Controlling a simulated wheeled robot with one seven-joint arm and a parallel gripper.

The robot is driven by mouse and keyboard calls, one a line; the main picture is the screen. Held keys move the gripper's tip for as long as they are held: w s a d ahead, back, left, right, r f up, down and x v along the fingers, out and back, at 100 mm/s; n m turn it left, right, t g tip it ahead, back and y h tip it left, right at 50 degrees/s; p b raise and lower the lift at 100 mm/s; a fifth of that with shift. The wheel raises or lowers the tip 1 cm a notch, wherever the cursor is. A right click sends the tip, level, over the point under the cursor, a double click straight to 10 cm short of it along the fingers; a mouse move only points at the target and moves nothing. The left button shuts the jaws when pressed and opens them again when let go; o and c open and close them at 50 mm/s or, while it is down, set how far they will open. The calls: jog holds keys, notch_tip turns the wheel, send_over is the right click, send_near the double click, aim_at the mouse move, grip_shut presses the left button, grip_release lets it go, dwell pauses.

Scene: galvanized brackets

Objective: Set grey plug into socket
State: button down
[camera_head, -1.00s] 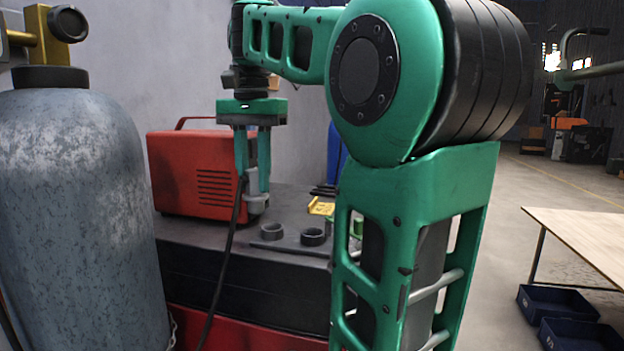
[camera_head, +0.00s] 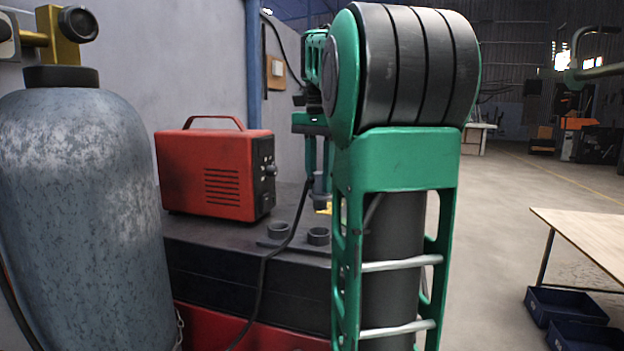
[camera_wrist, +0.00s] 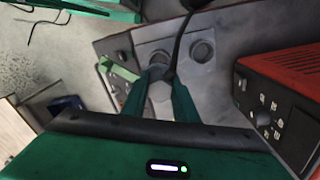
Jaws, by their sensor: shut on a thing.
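My gripper (camera_head: 319,183) is shut on the grey plug (camera_head: 320,201), which hangs upright with its black cable (camera_head: 262,285) trailing down to the left. My green arm partly hides the gripper. In the wrist view the grey plug (camera_wrist: 159,92) sits between the fingertips. Two round dark sockets, a left one (camera_head: 278,230) and a right one (camera_head: 318,236), stand on a flat plate on the cabinet top. In the wrist view one socket ring (camera_wrist: 203,50) shows clear; the other (camera_wrist: 153,57) is partly behind the plug. The plug appears apart from both; its height above them is unclear.
A red box-shaped machine (camera_head: 215,172) stands on the cabinet top, left of the sockets. A large grey gas cylinder (camera_head: 80,190) fills the left foreground. A green and pale item (camera_wrist: 120,70) lies near the plate. A wooden table (camera_head: 585,235) stands at right.

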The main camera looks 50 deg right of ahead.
aim_at(318, 208)
jog(key=shift+f, duration=2)
jog(key=shift+a+f, duration=0.1)
jog(key=shift+f, duration=0.05)
jog(key=shift+f, duration=1.8)
jog(key=c, duration=1.3)
grip_release()
jog(key=shift+c, duration=0.2)
jog(key=shift+w+r, duration=0.15)
jog(key=shift+r, duration=5.25)
